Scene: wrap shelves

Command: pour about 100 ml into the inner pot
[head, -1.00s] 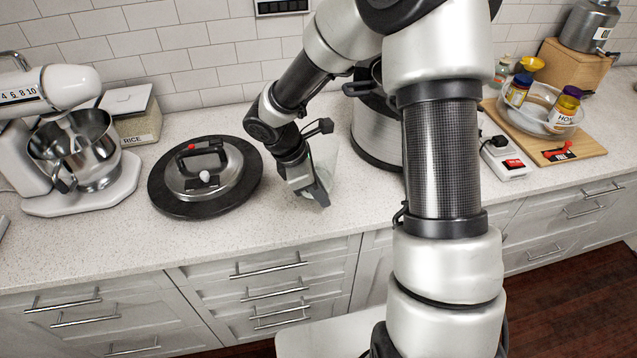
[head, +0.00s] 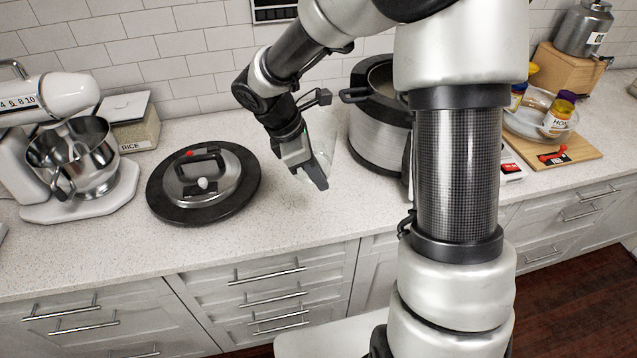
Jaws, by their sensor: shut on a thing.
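My gripper (head: 314,176) is shut on a clear, see-through container (head: 326,134), seen faintly behind the fingers. The container looks held above the counter, left of the cooker; its tilt and contents are hard to make out. The grey cooker (head: 374,145) stands open, with a black rim and a black side handle. Part of the inner pot (head: 381,75) shows in its opening; my arm hides the right side. The cooker's round lid (head: 203,182) lies on the counter to the left of my gripper.
A stand mixer (head: 80,150) and a rice box (head: 132,122) stand at the left. At the right are a wooden board (head: 578,157) with a glass dish and jars, and a metal canister (head: 584,28) on a wooden block. The counter in front of my gripper is clear.

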